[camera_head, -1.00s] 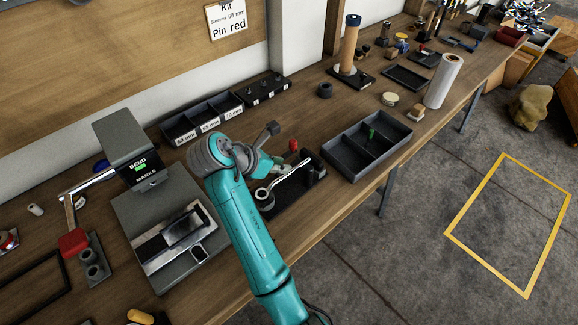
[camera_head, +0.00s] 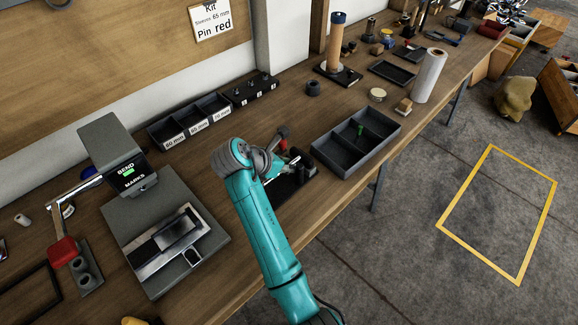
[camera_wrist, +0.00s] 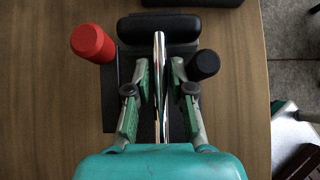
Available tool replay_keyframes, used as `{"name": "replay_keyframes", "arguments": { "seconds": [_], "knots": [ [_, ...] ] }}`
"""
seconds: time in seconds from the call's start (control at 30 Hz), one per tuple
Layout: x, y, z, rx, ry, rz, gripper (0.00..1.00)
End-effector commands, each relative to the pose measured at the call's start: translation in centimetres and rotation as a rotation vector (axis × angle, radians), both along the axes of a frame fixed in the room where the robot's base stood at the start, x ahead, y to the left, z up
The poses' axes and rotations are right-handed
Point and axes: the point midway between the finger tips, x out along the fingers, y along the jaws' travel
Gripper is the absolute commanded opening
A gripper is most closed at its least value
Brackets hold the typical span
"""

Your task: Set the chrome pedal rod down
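The chrome pedal rod (camera_wrist: 159,75) runs lengthwise between the two fingers of my gripper (camera_wrist: 159,100) in the wrist view. The fingers are apart, with a gap on each side of the rod. The rod's far end reaches over a black padded block on a black fixture (camera_wrist: 113,85). I cannot tell from this angle exactly how the rod rests on it. In the head view the fixture (camera_head: 297,190) sits at the bench's front edge, and my arm hides most of the rod. A red knob (camera_wrist: 93,43) stands left of the rod and a black knob (camera_wrist: 203,65) right of it.
A divided black tray (camera_head: 356,142) lies right of the fixture. A grey bend-mark machine (camera_head: 165,240) stands to the left. Labelled bins (camera_head: 190,122) line the wall. The bench drops off to the floor in front, where a yellow outline (camera_head: 497,215) is marked.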

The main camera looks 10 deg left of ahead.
Motion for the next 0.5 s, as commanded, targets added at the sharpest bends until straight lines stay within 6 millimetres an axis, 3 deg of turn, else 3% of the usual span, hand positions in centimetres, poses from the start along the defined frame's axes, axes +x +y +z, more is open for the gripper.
{"name": "replay_keyframes", "arguments": {
  "seconds": [0.03,0.1,0.5],
  "knots": [
    [0.0,0.02,0.01,0.0,0.0,0.0,0.17],
    [-0.01,0.02,0.02,0.0,0.0,0.0,0.0],
    [0.02,0.06,0.35,0.0,-0.002,0.0,0.0]
  ]
}}
